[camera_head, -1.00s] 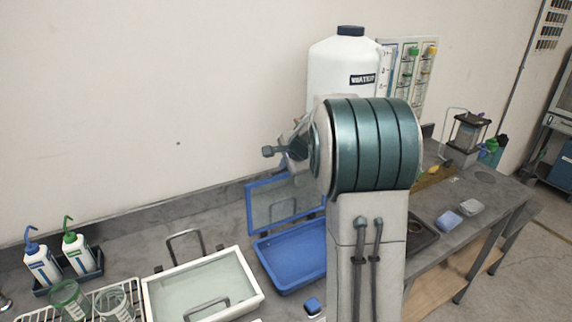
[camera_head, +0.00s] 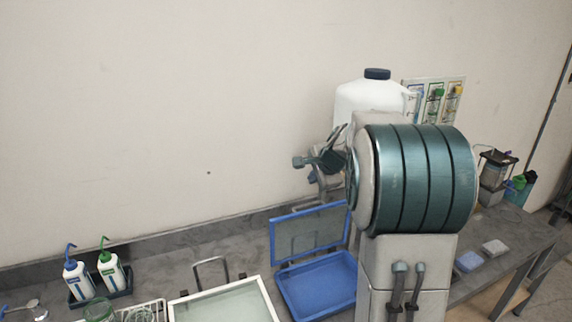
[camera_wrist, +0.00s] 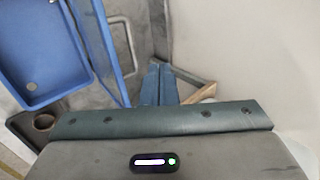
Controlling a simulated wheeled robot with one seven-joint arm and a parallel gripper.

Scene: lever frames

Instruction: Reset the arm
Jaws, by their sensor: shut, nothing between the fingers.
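My arm stands in the right half of the head view and hides part of the bench behind it. Most of my gripper is hidden behind the arm in the head view. In the wrist view, my gripper (camera_wrist: 159,85) shows its two blue-grey fingers side by side, shut with nothing between them. It is above the bench, near the raised lid of the blue tray and the wall.
A blue tray (camera_head: 318,283) with an open lid (camera_head: 310,232) sits beside my arm. A white tray (camera_head: 222,303), wash bottles (camera_head: 78,279) and a rack are at left. A white jug (camera_head: 370,95) stands behind my arm. The wall runs close behind the bench.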

